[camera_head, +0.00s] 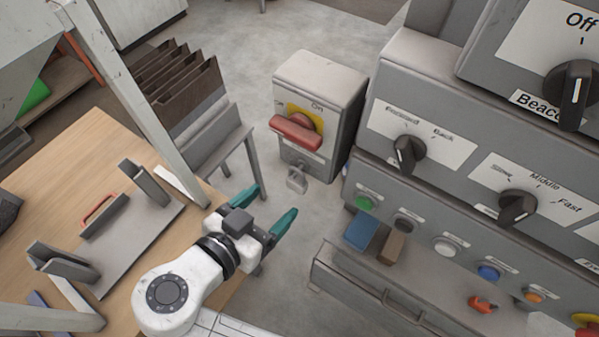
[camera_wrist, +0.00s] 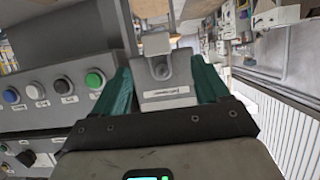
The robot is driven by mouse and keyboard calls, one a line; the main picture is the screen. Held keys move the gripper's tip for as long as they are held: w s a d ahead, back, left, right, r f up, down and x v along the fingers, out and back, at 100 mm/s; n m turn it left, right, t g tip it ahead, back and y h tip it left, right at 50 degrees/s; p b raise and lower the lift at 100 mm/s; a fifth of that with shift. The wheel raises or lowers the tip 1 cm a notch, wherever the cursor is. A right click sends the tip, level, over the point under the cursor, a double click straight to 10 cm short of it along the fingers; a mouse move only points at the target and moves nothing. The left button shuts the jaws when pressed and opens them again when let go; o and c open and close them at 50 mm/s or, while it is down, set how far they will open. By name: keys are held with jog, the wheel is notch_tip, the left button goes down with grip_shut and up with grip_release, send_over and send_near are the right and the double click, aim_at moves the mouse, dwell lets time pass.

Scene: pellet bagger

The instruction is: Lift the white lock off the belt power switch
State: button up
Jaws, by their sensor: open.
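The belt power switch (camera_head: 318,110) is a grey box with a yellow plate and a red handle (camera_head: 296,132), set crosswise below the "On" mark. The lock (camera_head: 297,179), small and pale grey-white, hangs at its lower edge. My gripper (camera_head: 273,203) is open and empty, its teal fingers in front of the lock and slightly lower left in the head view. In the wrist view, the lock (camera_wrist: 160,69) shows beyond and between the open fingers (camera_wrist: 160,88), by the labelled lower part of the switch box (camera_wrist: 166,92).
A control panel (camera_head: 440,130) with knobs and coloured buttons stands right of the switch. Below it is a grey drawer or tray (camera_head: 380,300) with a handle. A wooden table (camera_head: 100,150) with a metal fixture lies at left. Brown dividers (camera_head: 180,85) stand behind on a grey stand.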

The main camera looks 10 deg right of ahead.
aim_at(294, 186)
jog(key=shift+p+x, duration=1.15)
jog(key=shift+x, duration=2.8)
jog(key=shift+s+f, duration=0.15)
jog(key=shift+s, duration=0.05)
jog(key=shift+c, duration=0.4)
jog(key=c, duration=1.1)
